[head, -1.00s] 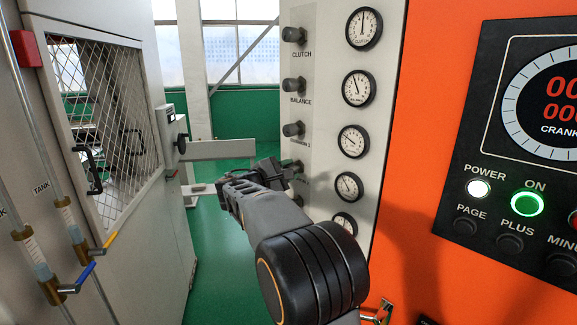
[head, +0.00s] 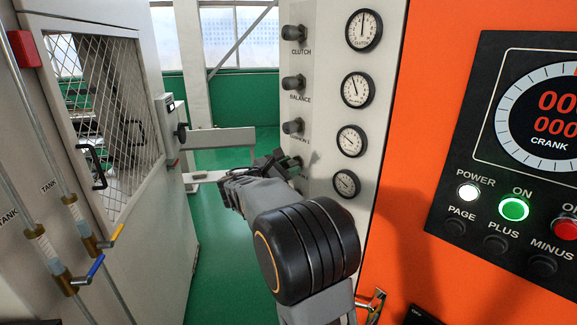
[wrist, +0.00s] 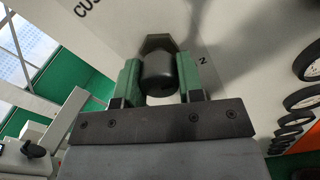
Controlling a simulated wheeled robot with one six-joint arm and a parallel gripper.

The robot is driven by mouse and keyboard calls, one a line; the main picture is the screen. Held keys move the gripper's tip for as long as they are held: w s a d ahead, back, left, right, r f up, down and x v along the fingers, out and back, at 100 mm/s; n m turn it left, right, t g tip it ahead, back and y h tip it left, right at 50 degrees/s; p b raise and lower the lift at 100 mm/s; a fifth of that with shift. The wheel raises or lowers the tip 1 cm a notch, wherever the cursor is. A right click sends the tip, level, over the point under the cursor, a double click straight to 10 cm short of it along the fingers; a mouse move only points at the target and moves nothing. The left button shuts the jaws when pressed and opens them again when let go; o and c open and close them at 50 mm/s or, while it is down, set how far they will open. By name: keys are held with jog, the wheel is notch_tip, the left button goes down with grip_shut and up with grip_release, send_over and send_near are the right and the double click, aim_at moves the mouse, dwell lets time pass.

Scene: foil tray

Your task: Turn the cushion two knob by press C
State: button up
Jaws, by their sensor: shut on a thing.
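The cushion two knob (wrist: 160,75) is a dark round knob on the pale panel. In the wrist view it sits between the two green fingers of my gripper (wrist: 159,68), which are shut on it from both sides. Part of the label, "CUS" and "2", shows on the panel around it. In the head view my gripper (head: 284,165) is at the panel, below the cushion 1 knob (head: 292,126), and mostly hides the knob it holds. The cushion two pointer position cannot be read clearly on the fourth gauge (head: 346,184).
The balance knob (head: 292,83) and clutch knob (head: 293,32) stand above, with a column of gauges (head: 355,89) to their right. An orange cabinet with a crank display (head: 545,115) is at right. A mesh-windowed grey cabinet (head: 112,130) is at left. Green floor lies between.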

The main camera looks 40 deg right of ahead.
dwell(0.3)
jog(key=o, duration=0.9)
jog(key=a+b, duration=0.1)
jog(key=a, duration=0.3)
jog(key=s+a+b, duration=0.1)
jog(key=a, duration=0.4)
jog(key=a+b, duration=0.1)
jog(key=a, duration=0.3)
jog(key=shift+s+a, duration=0.35)
jog(key=shift+s, duration=0.05)
dwell(1.4)
